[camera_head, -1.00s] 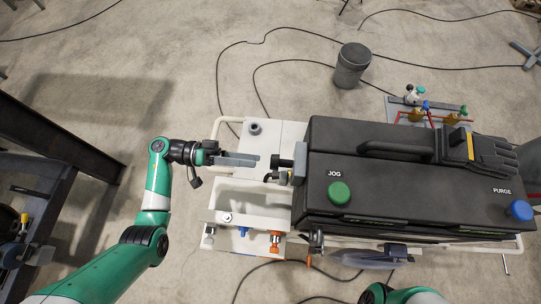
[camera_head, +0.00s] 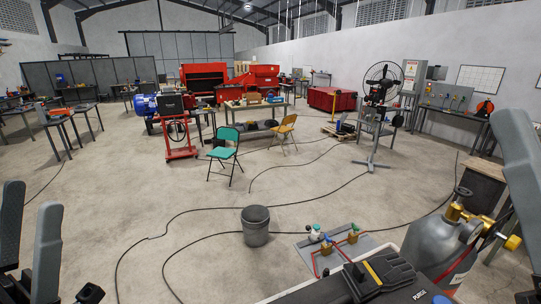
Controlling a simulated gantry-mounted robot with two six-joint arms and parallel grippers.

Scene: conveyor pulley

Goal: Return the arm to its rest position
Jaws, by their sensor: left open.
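My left gripper (camera_head: 30,240) is raised at the left edge of the head view. Its two grey fingers point up and stand apart, with nothing between them. The rest of the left arm is out of view. A grey finger of my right gripper (camera_head: 524,165) shows at the right edge, also pointing up. The rest of that gripper is cut off, so its opening cannot be judged. The black machine cover (camera_head: 325,291) shows at the bottom, with a dark glove (camera_head: 380,277) on it and part of the PURGE label.
A grey gas cylinder (camera_head: 437,255) with a brass valve stands beside the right gripper. A grey bucket (camera_head: 255,226) and a plate with small valves (camera_head: 335,245) are on the floor ahead. Cables cross the floor. Chairs, benches and red machines stand farther back.

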